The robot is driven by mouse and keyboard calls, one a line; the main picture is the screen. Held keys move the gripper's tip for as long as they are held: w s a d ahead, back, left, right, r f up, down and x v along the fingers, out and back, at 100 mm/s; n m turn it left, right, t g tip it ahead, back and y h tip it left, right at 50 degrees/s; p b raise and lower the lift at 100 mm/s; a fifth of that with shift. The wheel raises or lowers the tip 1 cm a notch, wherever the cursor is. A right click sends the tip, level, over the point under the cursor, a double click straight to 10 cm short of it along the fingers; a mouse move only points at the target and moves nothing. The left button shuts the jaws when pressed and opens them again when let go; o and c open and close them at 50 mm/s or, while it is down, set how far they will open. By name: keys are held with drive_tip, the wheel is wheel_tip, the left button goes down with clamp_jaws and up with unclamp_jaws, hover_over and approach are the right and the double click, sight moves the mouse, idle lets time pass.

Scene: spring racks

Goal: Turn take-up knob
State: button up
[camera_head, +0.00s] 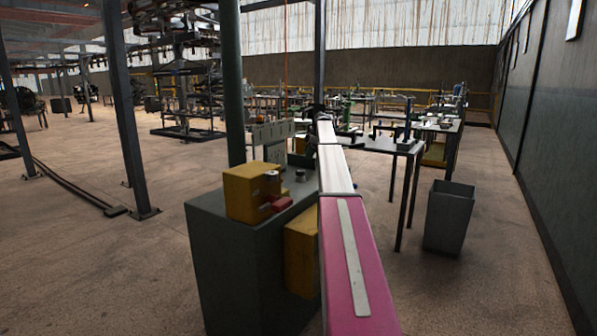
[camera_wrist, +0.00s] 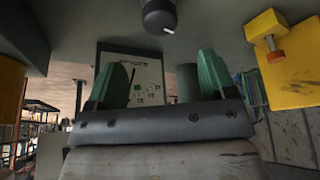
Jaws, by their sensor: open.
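In the wrist view, a dark round knob (camera_wrist: 160,14) with a small pale pointer shows at the top edge, set against a grey surface. I cannot tell for sure that it is the take-up knob. My gripper (camera_wrist: 165,78) has two green fingers spread apart with nothing between them. The knob is beyond the fingertips and apart from them. In the head view, a small dark round part (camera_head: 299,176) sits on top of the grey cabinet (camera_head: 225,245), beside my arm. My gripper cannot be made out there at the arm's far end.
The wrist view shows a yellow part (camera_wrist: 300,75) with an orange-red bolt at right and a white marked panel (camera_wrist: 145,72) behind the fingers. A grey bin (camera_head: 449,215) stands right of my arm.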

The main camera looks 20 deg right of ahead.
sight(301, 170)
drive_tip(key=x, duration=1)
drive_tip(key=c, duration=0.9)
